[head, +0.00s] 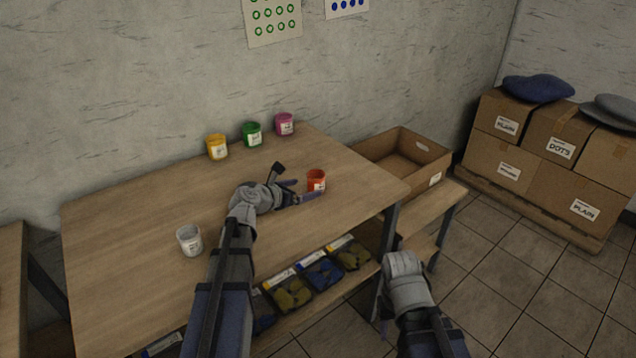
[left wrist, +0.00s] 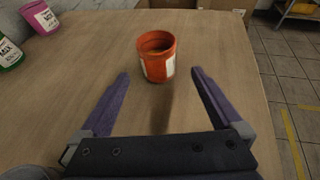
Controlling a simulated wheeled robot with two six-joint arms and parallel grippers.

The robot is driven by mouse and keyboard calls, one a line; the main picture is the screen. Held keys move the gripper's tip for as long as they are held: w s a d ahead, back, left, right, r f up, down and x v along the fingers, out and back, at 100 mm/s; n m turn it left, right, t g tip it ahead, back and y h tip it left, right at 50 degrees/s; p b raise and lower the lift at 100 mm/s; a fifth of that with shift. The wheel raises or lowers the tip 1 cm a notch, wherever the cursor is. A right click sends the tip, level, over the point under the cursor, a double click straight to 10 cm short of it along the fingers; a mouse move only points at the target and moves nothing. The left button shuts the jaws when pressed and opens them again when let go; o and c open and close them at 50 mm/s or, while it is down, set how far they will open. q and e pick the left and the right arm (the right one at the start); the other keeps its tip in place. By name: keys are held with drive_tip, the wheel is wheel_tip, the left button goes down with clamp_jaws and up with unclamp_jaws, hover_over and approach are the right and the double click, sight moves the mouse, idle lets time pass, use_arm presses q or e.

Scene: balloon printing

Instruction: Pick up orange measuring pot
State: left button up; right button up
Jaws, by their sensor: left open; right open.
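The orange measuring pot (head: 316,180) stands upright on the wooden table, near its right end. It has a white label. In the left wrist view the pot (left wrist: 156,58) is just beyond and between the spread fingers, touching neither as far as I can see. My left gripper (head: 300,190) is open and empty, low over the table, with the fingers pointing at the pot. It also shows in the left wrist view (left wrist: 160,88). My right gripper (head: 383,325) hangs low in front of the table, mostly hidden behind its own wrist.
Yellow (head: 217,147), green (head: 252,134) and pink (head: 284,124) pots stand along the table's back edge. A white pot (head: 189,240) is at the front left. An open cardboard box (head: 433,167) is right of the table. Trays with balloons sit on a shelf below.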

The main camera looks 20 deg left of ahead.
sight(310, 184)
use_arm(q)
drive_tip(key=shift+b+x, duration=1.3)
drive_tip(key=shift+x, duration=2.5)
drive_tip(key=shift+a+r, duration=0.15)
drive_tip(key=c, duration=1.4)
drive_tip(key=shift+c, duration=0.2)
drive_tip(key=shift+r, duration=0.15)
wheel_tip(310, 184, up, 10)
drive_tip(key=p, duration=1)
